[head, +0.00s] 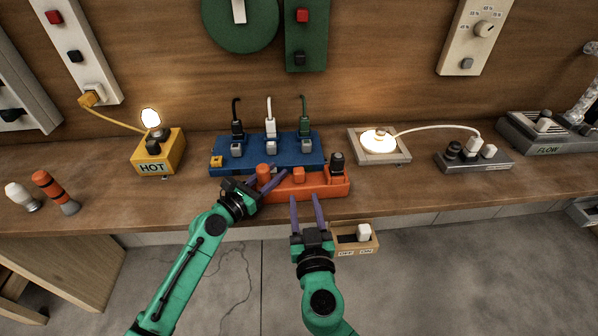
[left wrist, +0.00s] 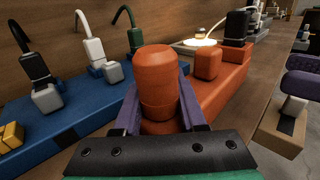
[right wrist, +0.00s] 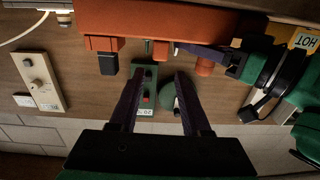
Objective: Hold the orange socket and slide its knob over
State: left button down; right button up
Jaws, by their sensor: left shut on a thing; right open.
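The orange socket (head: 318,189) is a long block at the front of the workbench, before the blue strip. It carries a rounded orange post (left wrist: 156,85) at its left end, a small square orange knob (head: 299,174) near the middle and a black plug (head: 337,161) at the right. My left gripper (head: 273,175) is shut on the rounded post, one purple finger on each side. The square knob also shows in the left wrist view (left wrist: 208,63), apart from those fingers. My right gripper (head: 304,197) is open and empty, just in front of the socket's middle.
The blue strip (head: 255,156) with several corded plugs stands right behind the socket. A yellow HOT box (head: 160,155) with a lit bulb is to the left. A lit round lamp (head: 379,142) is to the right. A small switch box (head: 357,246) sits below the bench edge, close to my right gripper.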

aim_at(300, 177)
jog(key=w, duration=1)
jog(key=shift+w+a, duration=0.2)
jog(key=shift+w, duration=0.05)
jog(key=shift+c, duration=0.3)
grip_shut()
jog(key=shift+f, duration=0.1)
dwell(0.4)
